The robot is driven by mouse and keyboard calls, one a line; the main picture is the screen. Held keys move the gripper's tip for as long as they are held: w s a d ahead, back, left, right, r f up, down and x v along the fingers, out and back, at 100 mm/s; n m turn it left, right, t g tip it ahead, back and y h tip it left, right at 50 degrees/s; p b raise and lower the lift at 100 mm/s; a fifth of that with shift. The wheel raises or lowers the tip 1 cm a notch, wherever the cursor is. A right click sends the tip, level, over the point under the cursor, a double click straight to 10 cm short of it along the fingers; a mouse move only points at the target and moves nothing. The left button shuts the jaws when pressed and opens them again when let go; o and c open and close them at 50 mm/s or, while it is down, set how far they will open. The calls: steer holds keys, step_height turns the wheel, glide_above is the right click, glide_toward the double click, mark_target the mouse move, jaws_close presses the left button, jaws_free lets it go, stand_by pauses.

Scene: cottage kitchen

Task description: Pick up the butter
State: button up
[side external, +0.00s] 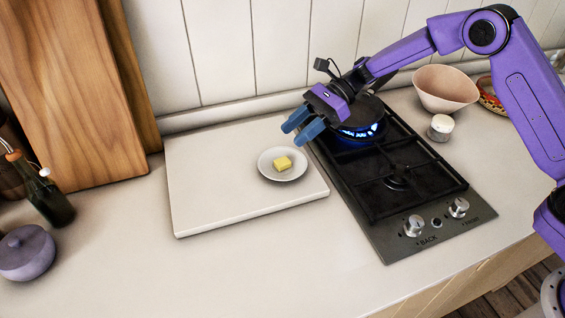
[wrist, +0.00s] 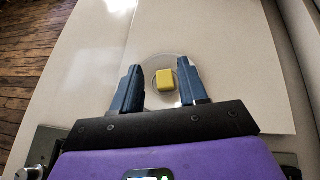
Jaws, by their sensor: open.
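The butter (side external: 283,163) is a small yellow block on a round white plate (side external: 268,173). The plate sits on a white board on the counter. My gripper (side external: 298,128) is open and empty, above and to the upper right of the plate in the side external view. In the wrist view the butter (wrist: 165,80) shows between the two blue fingers of my gripper (wrist: 160,75), apart from both, with the plate (wrist: 160,63) around it.
A pink bowl (side external: 444,88) and small white jar (side external: 440,127) stand at right. A bottle (side external: 48,197) and lidded purple pot (side external: 25,253) stand at left.

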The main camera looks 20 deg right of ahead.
mark_target(285, 160)
step_height(285, 160, down, 2)
step_height(285, 160, down, 3)
steer(key=shift+f, duration=0.2)
steer(key=shift+x, duration=1.1)
steer(key=shift+s+a+f, duration=0.1)
steer(key=shift+a, duration=0.25)
steer(key=shift+f, duration=0.1)
steer(key=c, duration=0.4)
